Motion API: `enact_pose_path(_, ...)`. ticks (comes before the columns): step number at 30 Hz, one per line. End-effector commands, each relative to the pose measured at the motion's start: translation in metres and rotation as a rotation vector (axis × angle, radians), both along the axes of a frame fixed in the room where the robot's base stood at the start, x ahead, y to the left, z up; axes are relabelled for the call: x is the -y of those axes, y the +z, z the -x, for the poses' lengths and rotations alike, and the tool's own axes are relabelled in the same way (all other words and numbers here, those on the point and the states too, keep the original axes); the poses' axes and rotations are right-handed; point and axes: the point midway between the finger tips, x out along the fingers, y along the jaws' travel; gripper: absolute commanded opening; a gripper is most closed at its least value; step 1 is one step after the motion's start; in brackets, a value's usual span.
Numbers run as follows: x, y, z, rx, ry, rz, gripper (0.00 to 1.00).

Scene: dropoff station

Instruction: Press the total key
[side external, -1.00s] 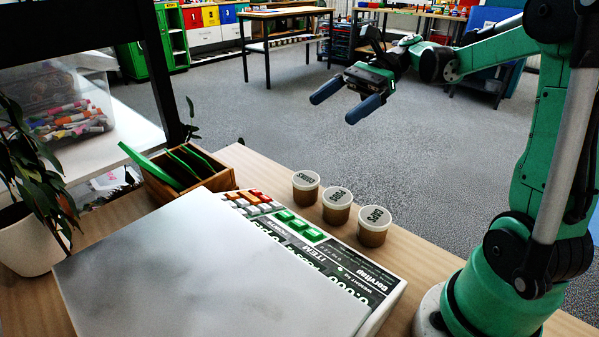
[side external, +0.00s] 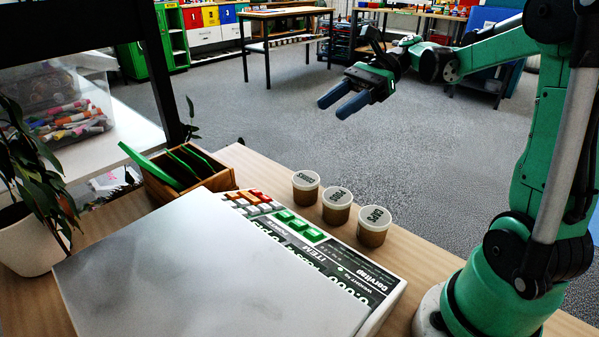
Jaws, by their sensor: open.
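A weighing scale (side external: 200,262) with a wide pale plate lies on the wooden table. Its dark display panel faces the right side, with "ITEM" and weight lettering. A keypad (side external: 252,203) of orange, red and white keys sits at its far end, beside a few larger green keys (side external: 299,225). The key labels are too small to read, so I cannot tell which is the total key. My gripper (side external: 345,102) is open and empty, with two blue fingers apart. It hangs in the air beyond the table, above and away from the keys.
Three lidded tubs (side external: 337,205) stand in a row right of the keys. A wooden box (side external: 187,172) with green items stands behind the scale. A potted plant (side external: 30,235) is at left. The air above the keypad is clear.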

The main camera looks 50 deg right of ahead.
Motion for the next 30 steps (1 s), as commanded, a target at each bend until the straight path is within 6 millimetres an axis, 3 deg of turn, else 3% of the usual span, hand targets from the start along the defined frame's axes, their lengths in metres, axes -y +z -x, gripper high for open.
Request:
enact_pose_path(1,0.0000,0.0000,0.0000,0.000,0.000,0.000,0.29)
enact_pose_path(4,0.0000,0.0000,0.0000,0.000,0.000,0.000,0.01)
enact_pose_path(30,0.0000,0.0000,0.0000,0.000,0.000,0.000,0.00)
